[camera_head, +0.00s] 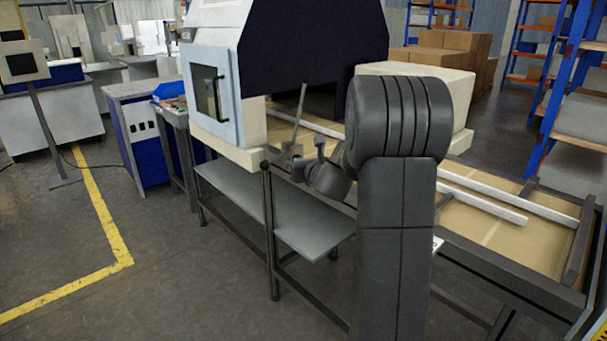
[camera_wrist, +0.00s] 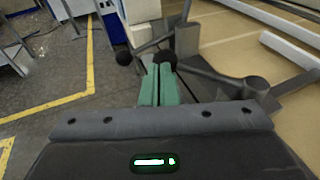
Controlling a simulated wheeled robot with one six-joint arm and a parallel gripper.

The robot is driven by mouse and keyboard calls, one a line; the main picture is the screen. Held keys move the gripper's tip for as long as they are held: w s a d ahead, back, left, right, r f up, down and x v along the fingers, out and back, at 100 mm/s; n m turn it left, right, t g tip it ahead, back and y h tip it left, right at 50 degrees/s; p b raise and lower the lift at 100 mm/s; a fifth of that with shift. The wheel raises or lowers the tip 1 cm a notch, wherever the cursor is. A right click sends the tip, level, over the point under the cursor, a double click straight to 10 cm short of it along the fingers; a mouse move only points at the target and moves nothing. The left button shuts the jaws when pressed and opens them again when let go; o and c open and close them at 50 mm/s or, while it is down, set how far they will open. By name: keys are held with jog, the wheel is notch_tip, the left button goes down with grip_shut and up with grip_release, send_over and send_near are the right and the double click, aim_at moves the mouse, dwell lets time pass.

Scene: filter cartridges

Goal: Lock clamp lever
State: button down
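In the wrist view my gripper (camera_wrist: 160,68) has two green fingers side by side with no clear gap between them. In the head view my gripper (camera_head: 299,168) is at the front edge of the machine, below the clamp, partly hidden by my own arm. The clamp lever (camera_head: 301,108) appears as a thin grey rod, upright with a slight tilt, above the clamp (camera_head: 292,149). In the wrist view the lever (camera_wrist: 186,12) rises just beyond the fingertips. A black knob (camera_wrist: 168,57) is at the fingertips; I cannot tell whether they touch it. Another black knob (camera_wrist: 123,58) is left of them.
The white machine (camera_head: 218,75) with a windowed door stands behind the clamp. A dark-framed table with a tan top (camera_head: 515,235) and white rails (camera_head: 485,202) extends right. A grey shelf (camera_head: 310,225) lies below. Open floor (camera_head: 170,285) is at left.

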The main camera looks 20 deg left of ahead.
aim_at(296, 156)
jog(key=shift+m+t+h, duration=0.7)
jog(key=shift+t+h, duration=0.1)
jog(key=shift+r+b+x, duration=0.2)
jog(key=shift+b+x, duration=0.3)
jog(key=shift+x, duration=0.65)
jog(key=shift+r+b+x, duration=0.2)
jog(key=shift+b+x, duration=0.3)
jog(key=shift+x, duration=0.65)
jog(key=shift+w+a+p, duration=0.2)
jog(key=shift+w+p, duration=0.15)
jog(key=shift+w, duration=0.45)
jog(key=shift+w+a+p, duration=0.2)
jog(key=shift+w+p, duration=0.15)
jog(key=shift+w, duration=0.45)
jog(key=shift+w+a+p, duration=0.2)
jog(key=shift+w+p, duration=0.15)
jog(key=shift+w, duration=0.4)
